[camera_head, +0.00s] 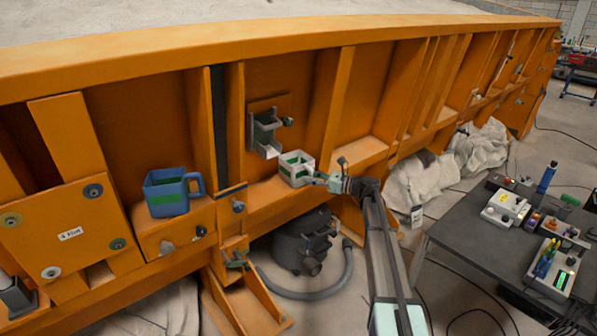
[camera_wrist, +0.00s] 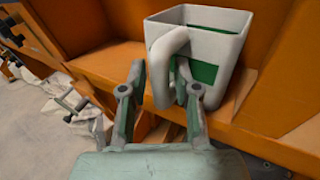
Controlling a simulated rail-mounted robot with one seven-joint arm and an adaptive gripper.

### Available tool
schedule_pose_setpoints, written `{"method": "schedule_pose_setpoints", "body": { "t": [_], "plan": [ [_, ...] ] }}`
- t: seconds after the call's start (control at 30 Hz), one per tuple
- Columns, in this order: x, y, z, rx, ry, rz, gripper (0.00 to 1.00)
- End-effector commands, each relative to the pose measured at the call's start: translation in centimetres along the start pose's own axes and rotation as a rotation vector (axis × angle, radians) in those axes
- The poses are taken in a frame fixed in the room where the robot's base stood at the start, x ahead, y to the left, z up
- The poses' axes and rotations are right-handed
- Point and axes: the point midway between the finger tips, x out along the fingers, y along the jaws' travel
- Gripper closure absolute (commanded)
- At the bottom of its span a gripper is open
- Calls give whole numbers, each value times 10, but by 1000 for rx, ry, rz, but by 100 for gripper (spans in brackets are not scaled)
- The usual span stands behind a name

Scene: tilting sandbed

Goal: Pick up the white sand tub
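The white sand tub (camera_head: 288,173) stands upright on a ledge of the orange sandbed wall. In the wrist view the tub (camera_wrist: 222,55) shows a white rim, a green panel on its side and a white handle towards me. My gripper (camera_wrist: 160,70) is open, its two fingers apart, with the tub's handle between them. The left finger stands clear of the handle; the right finger is close to it, and I cannot tell whether they touch. In the head view my gripper (camera_head: 318,178) is just right of the tub.
A blue tub (camera_head: 167,203) with a handle stands on the ledge further left. A grey bracket (camera_head: 264,136) is fixed to the wall behind the white tub. A dark vacuum (camera_head: 300,247) sits on the floor below. A dark table (camera_head: 475,236) with small devices stands at the right.

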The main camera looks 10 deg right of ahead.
Motion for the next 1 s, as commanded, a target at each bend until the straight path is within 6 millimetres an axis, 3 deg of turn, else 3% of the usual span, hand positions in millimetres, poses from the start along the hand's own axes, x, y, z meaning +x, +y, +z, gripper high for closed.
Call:
{"method": "schedule_pose_setpoints", "body": {
  "t": [0.23, 0.3, 0.33, 0.77, 1.0],
  "plan": [
    [2, 0, 0, 0, 0, -1, 69],
    [2, 0, 0, 0, 0, -1, 94],
    [2, 0, 0, 0, 0, -1, 100],
    [2, 0, 1, -1, -1, -1, 100],
    [2, 0, 14, -3, -2, -1, 100]
  ]
}}
